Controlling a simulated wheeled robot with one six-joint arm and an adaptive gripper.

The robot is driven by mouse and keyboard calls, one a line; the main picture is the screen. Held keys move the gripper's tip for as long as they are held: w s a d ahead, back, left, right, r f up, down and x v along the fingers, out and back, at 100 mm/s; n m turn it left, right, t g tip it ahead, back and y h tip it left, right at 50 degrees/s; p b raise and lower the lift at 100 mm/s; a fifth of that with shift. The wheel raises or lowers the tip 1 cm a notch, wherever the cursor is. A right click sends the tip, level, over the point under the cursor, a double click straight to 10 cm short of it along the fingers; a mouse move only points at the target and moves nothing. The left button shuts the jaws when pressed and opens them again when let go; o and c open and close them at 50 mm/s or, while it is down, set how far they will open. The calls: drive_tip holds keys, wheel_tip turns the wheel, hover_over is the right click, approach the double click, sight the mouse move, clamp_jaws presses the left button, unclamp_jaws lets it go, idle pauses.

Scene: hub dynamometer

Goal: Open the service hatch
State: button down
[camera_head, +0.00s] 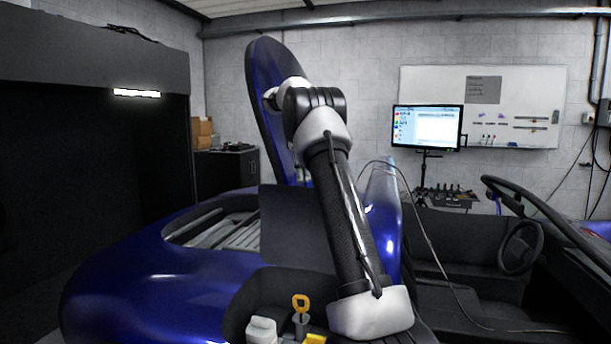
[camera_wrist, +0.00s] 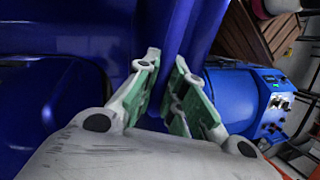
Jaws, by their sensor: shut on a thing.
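The service hatch (camera_head: 262,90) is a long blue panel that stands raised, nearly upright and tilted slightly left, above the blue car body. The open bay (camera_head: 212,234) shows in the body below it. In the wrist view, blue bodywork that appears to be the hatch (camera_wrist: 178,25) fills the upper middle. My gripper (camera_wrist: 166,64) has its green-padded fingers close around a blue edge there and is shut on it. In the head view, my wrist meets the hatch near its upper right edge, and the fingertips are mostly hidden.
A blue machine with a control panel (camera_wrist: 268,105) stands to the right in the wrist view. A monitor (camera_head: 427,127) on a stand and a whiteboard (camera_head: 530,105) are at the back. The cockpit with a steering wheel (camera_head: 520,247) lies right. A cable (camera_head: 425,235) hangs right of my arm.

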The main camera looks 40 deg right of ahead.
drive_tip(key=shift+f, duration=0.1)
drive_tip(key=c, duration=1.5)
unclamp_jaws()
drive_tip(key=shift+a, duration=0.1)
